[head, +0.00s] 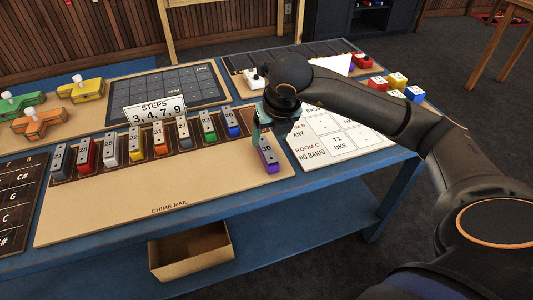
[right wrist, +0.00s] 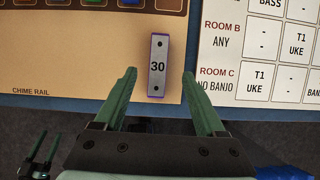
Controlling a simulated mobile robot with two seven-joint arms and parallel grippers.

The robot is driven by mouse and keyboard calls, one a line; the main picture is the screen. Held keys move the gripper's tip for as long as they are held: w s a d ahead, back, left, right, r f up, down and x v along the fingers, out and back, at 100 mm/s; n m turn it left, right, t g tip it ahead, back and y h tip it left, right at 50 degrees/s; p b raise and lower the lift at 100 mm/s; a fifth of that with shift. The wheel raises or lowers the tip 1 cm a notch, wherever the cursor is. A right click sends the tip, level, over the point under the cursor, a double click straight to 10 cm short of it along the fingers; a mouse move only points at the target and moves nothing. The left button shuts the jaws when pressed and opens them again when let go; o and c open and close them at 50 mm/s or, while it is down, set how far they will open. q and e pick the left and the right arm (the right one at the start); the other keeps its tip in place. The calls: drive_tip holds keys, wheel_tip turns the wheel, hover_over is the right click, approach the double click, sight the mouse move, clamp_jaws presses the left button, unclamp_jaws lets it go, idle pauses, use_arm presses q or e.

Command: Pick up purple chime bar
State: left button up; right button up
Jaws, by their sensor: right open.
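The purple chime bar (head: 268,155), with a grey top marked 30, lies on the right part of the tan chime rail board (head: 215,194), apart from the row. In the right wrist view the chime bar (right wrist: 158,65) lies lengthwise between the lines of my fingers. My right gripper (head: 279,122) is open just above it; the fingers (right wrist: 161,74) are on either side with gaps, and nothing is held. The arm and gripper partly cover the bar's far end in the head view. My left gripper (right wrist: 43,152) appears small at the lower left of the right wrist view, its fingers apart.
A row of several coloured chime bars (head: 135,149) stands to the left. A STEPS card (head: 155,109) is behind it. A white room chart (head: 330,141) lies close on the right. Coloured cubes (head: 397,80) sit at the far right. An open box (head: 190,250) is under the table edge.

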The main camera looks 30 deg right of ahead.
sight(267, 149)
drive_tip(key=x, duration=0.5)
drive_tip(key=shift+s+a+f, duration=0.15)
drive_tip(key=shift+s, duration=0.1)
drive_tip(key=shift+f+b, duration=0.25)
drive_tip(key=shift+b, duration=0.2)
drive_tip(key=shift+c, duration=0.4)
clamp_jaws()
idle(0.4)
